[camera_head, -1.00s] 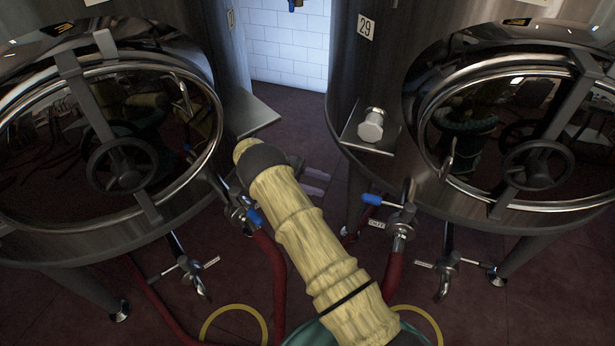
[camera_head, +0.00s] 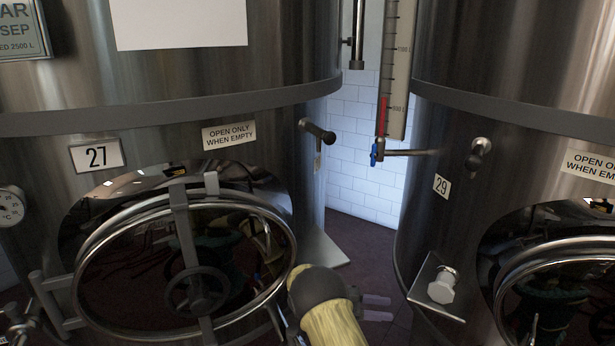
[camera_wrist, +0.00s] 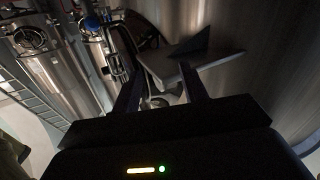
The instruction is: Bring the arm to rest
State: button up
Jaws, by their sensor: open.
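My gripper (camera_head: 376,307) shows low in the head view, its two fingers pointing right between tank 27 (camera_head: 90,190) and tank 29 (camera_head: 415,225). My arm, in a yellowish sleeve with a dark cuff, enters from the bottom edge. In the wrist view, the two dark fingers of my gripper (camera_wrist: 160,85) stand apart with nothing held between them. A flat metal ledge (camera_wrist: 205,62) lies beyond the fingers there; I cannot tell how far off it is.
Tank 27's round hatch (camera_head: 190,262) is close to my arm's left. A ledge (camera_head: 322,250) juts from that tank just above my gripper. Tank 29's bracket carries a pale knob (camera_head: 441,287). Dark red floor (camera_head: 365,245) shows in the gap.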

jog(key=w+r+n+t+y+b, duration=0.2)
jog(key=w+r+n+t+y, duration=0.55)
jog(key=n+t+y, duration=0.5)
jog(key=s+a+f+n+g+y, duration=0.1)
jog(key=s+n+g+y, duration=0.1)
jog(key=s, duration=0.8)
jog(key=s+a+f+n+g+y+b, duration=0.1)
jog(key=s+a+f+n+g, duration=0.15)
jog(key=s, duration=0.85)
jog(key=s+a+n+g+y, duration=0.1)
jog(key=s+g+y, duration=0.1)
jog(key=s, duration=0.8)
notch_tip(320, 180, up, 22)
jog(key=p, duration=2.2)
jog(key=shift+s+d+g, duration=0.3)
jog(key=shift+s, duration=0.1)
jog(key=shift+r, duration=0.1)
